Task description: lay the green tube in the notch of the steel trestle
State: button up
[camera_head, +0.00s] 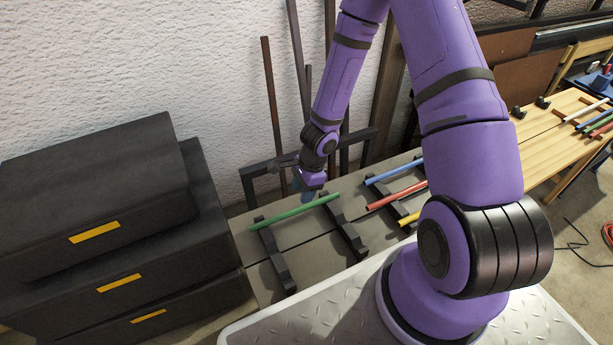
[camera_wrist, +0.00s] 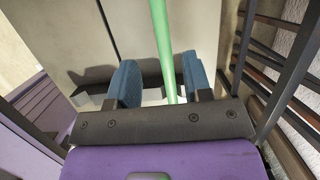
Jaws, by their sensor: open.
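The green tube (camera_head: 290,212) lies across two low dark supports on a grey bench. In the wrist view the green tube (camera_wrist: 162,38) runs lengthwise between the blue fingers of my gripper (camera_wrist: 160,72), with a gap to the left finger and a smaller one to the right. My gripper (camera_head: 309,194) is open, at the tube's right half in the head view; whether it touches the tube cannot be told. A dark metal frame (camera_head: 262,166) stands behind the bench, partly hidden by my arm; it may be the steel trestle, and no notch is clear on it.
The two dark supports (camera_head: 273,262) (camera_head: 350,236) stand on the grey bench (camera_head: 312,262). Blue (camera_head: 393,173), red (camera_head: 397,195) and yellow tubes lie to the right. Black cases (camera_head: 95,200) are stacked left. Several tall bars lean on the back wall.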

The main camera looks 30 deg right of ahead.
jog(key=shift+v, duration=2.45)
jog(key=shift+w+r, duration=0.1)
notch_tip(320, 180, up, 26)
jog(key=s+a+n+t, duration=0.2)
jog(key=n+t, duration=0.1)
jog(key=n, duration=0.7)
jog(key=s+d+r+n+t+h, duration=0.1)
jog(key=s+r+n, duration=0.3)
jog(key=s+r, duration=0.4)
jog(key=s+d+r+n+t+h, duration=0.1)
jog(key=s+d+r+n, duration=0.3)
jog(key=s+r, duration=0.4)
jog(key=s+h, duration=0.1)
jog(key=s, duration=0.2)
jog(key=shift+d, duration=0.3)
jog(key=shift+r, duration=0.1)
